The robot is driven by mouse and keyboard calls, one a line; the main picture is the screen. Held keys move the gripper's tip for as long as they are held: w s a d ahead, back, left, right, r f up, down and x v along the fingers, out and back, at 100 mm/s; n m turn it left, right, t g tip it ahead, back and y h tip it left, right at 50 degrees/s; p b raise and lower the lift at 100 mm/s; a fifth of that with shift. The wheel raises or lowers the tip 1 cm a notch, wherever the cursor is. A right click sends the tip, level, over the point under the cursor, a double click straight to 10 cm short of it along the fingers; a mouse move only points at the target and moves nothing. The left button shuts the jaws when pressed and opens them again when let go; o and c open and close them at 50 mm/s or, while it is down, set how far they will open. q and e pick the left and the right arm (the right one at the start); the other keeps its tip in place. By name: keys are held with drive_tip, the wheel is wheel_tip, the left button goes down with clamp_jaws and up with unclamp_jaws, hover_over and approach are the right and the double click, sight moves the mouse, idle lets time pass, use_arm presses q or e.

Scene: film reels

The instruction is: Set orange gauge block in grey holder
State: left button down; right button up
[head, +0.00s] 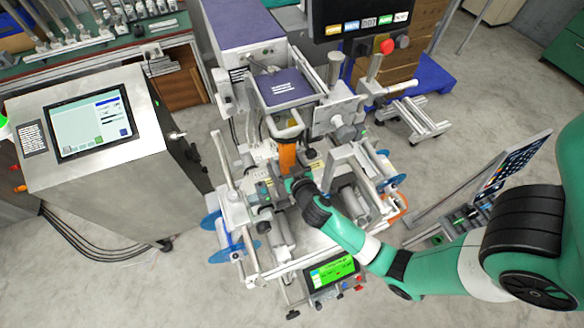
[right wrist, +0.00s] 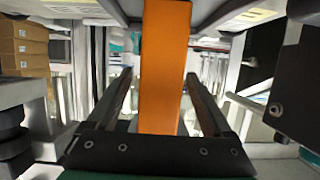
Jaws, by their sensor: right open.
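The orange gauge block (head: 287,156) stands upright in the middle of the machine in the head view. In the right wrist view the orange block (right wrist: 163,65) rises between the two fingers. My right gripper (right wrist: 158,100) is open around it, with gaps visible on both sides of the block. In the head view my right arm reaches in from the right and its gripper (head: 289,180) is at the block, small and partly hidden. I cannot make out the grey holder for certain among the grey machine parts. My left gripper is not in view.
The machine's rollers and frame crowd the arm, with a purple-topped unit (head: 283,88) just behind the block. A screen console (head: 92,122) stands at left, a green display (head: 333,271) in front, and a tilted panel (head: 512,165) at right.

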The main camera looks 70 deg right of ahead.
drive_tip(key=v, duration=0.9)
drive_tip(key=shift+s+a, duration=0.2)
drive_tip(key=shift+a, duration=0.05)
drive_tip(key=shift+r, duration=0.1)
